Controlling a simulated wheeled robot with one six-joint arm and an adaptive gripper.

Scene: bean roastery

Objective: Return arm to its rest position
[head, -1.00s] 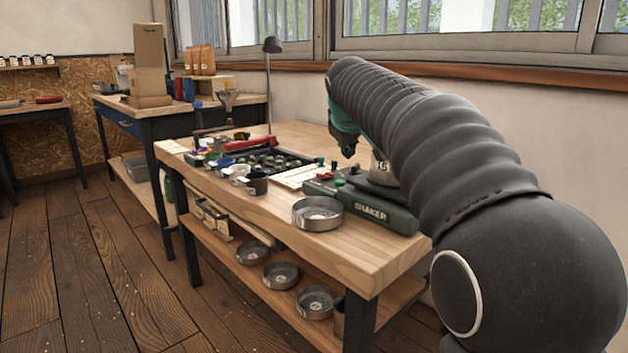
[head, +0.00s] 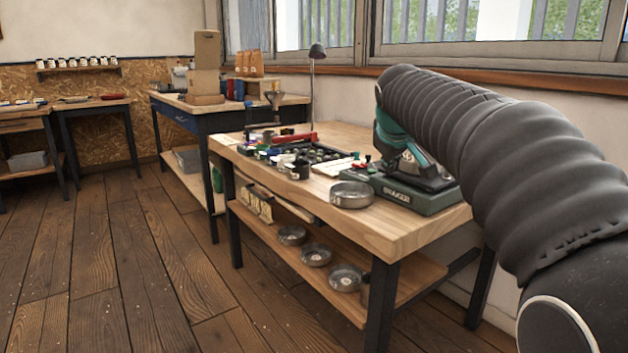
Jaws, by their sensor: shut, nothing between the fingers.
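My arm reaches in from the right in the head view, covered in a dark ribbed sleeve. My gripper (head: 403,150), with a teal housing, hangs at its far end above the green shaker (head: 418,200). The gripper shows small and partly overlaps the dark upper part of the shaker. Its fingers look shut and empty. I cannot tell whether it touches the shaker. The shaker stands at the right end of the wooden workbench (head: 395,233).
A round metal sieve pan (head: 351,195) stands beside the shaker. A dark tray (head: 318,153) of small items and a lamp (head: 313,85) are farther back. Several pans lie on the lower shelf (head: 270,225). The wooden floor (head: 130,260) at left is open.

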